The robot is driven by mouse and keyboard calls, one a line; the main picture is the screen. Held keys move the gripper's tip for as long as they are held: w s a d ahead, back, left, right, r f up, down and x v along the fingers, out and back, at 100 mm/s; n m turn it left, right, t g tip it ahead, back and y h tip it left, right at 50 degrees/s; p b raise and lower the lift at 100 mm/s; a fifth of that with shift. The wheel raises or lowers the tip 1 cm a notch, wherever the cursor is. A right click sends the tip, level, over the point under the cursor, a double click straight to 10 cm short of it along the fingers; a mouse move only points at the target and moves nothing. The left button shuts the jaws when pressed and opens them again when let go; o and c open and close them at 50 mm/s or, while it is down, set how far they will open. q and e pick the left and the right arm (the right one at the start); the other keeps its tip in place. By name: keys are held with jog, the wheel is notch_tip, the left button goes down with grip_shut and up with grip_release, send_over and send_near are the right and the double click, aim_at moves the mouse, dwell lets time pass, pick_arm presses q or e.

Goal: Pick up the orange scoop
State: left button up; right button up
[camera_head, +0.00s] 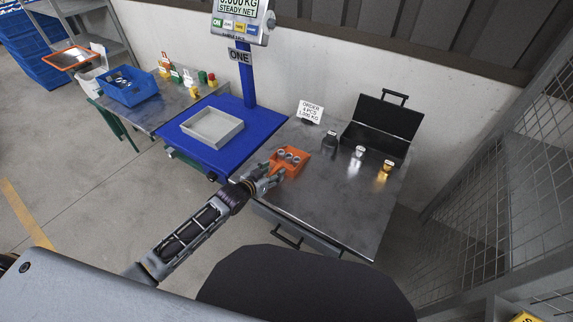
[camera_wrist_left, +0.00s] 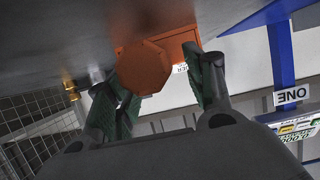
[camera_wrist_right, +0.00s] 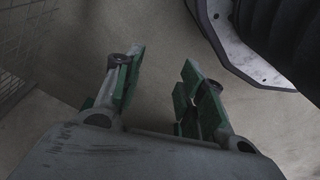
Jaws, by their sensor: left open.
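The orange scoop (camera_head: 294,155) sits on the grey metal table, with several small grey metal parts in it. My left gripper (camera_head: 268,179) is at the scoop's near left side, at its handle end. In the left wrist view the octagonal end of the orange handle (camera_wrist_left: 143,68) lies between the two spread green-padded fingers. The fingers look open; contact with the handle cannot be told. Part of the scoop body (camera_wrist_left: 183,42) shows behind the handle. My right gripper (camera_wrist_right: 163,75) is open and empty above the bare floor, outside the head view.
Left of the scoop, a grey tray (camera_head: 212,127) stands on a blue scale (camera_head: 182,141) with a post. An open black case (camera_head: 383,127), an order card (camera_head: 309,111) and several small weights (camera_head: 358,155) are at the table's back. The table's front right (camera_head: 340,205) is clear.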

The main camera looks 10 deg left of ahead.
pick_arm(q)
jog(key=shift+x, duration=1.15)
pick_arm(e)
jog(key=shift+w+a+r, duration=0.1)
jog(key=shift+a+r, duration=0.15)
jog(key=shift+r, duration=0.65)
pick_arm(q)
jog(key=c, duration=1.1)
jog(key=shift+r, duration=0.15)
grip_shut()
jog(key=shift+w+r, duration=0.1)
jog(key=shift+r, duration=0.55)
notch_tip(320, 180, up, 6)
jog(key=shift+r+p, duration=0.2)
jog(key=shift+p, duration=0.6)
jog(key=shift+r, duration=1.15)
pick_arm(e)
notch_tip(320, 180, down, 7)
jog(key=s+d, duration=0.1)
jog(key=d, duration=0.1)
jog(key=shift+s+d, duration=0.2)
jog(key=shift+s, duration=0.2)
